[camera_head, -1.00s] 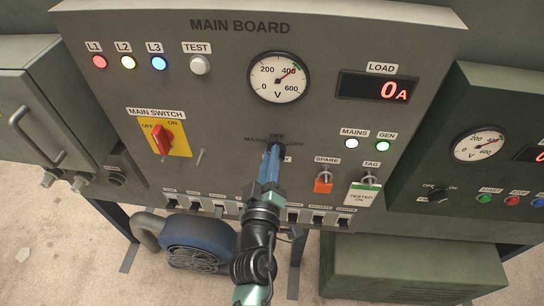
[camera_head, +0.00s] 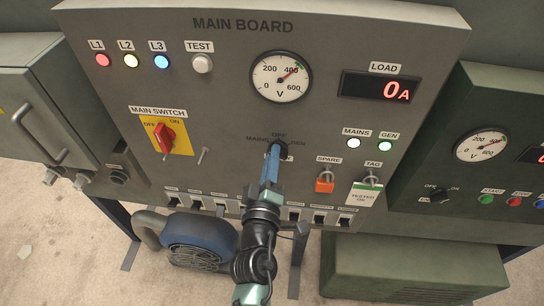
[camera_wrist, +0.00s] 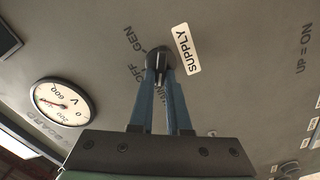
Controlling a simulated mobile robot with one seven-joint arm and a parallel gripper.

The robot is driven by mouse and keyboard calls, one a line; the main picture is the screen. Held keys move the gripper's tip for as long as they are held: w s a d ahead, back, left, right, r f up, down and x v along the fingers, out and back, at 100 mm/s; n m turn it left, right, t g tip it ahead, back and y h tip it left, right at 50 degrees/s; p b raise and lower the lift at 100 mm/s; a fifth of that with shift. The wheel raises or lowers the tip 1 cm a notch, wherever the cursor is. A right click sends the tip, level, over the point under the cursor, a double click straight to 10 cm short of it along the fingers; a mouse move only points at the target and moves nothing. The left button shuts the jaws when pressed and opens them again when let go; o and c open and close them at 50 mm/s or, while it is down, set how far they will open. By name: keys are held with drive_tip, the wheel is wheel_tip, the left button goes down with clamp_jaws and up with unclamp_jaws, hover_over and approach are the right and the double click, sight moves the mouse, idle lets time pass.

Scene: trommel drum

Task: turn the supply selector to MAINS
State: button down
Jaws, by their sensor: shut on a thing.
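The supply selector (camera_wrist: 160,62) is a dark knob on the grey main board, with OFF, GEN and a partly hidden MAINS printed around it and a SUPPLY label (camera_wrist: 186,49) beside it. My gripper (camera_wrist: 161,75) has its two blue fingers on either side of the knob and is shut on it. In the head view my gripper (camera_head: 275,150) covers most of the selector, below the OFF marking. The exact direction of the knob's pointer is hard to tell.
The main switch (camera_head: 165,136) is left of the selector. An orange padlock (camera_head: 324,183) and a tagged padlock (camera_head: 370,180) hang to its right. A row of small breakers (camera_head: 220,205) lies below. The MAINS lamp (camera_head: 353,143) and GEN lamp (camera_head: 385,146) are lit.

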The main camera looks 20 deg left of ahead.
drive_tip(key=c, duration=0.9)
unclamp_jaws()
drive_tip(key=shift+s, duration=0.1)
drive_tip(key=shift+b+v, duration=2)
drive_tip(key=shift+v, duration=4.4)
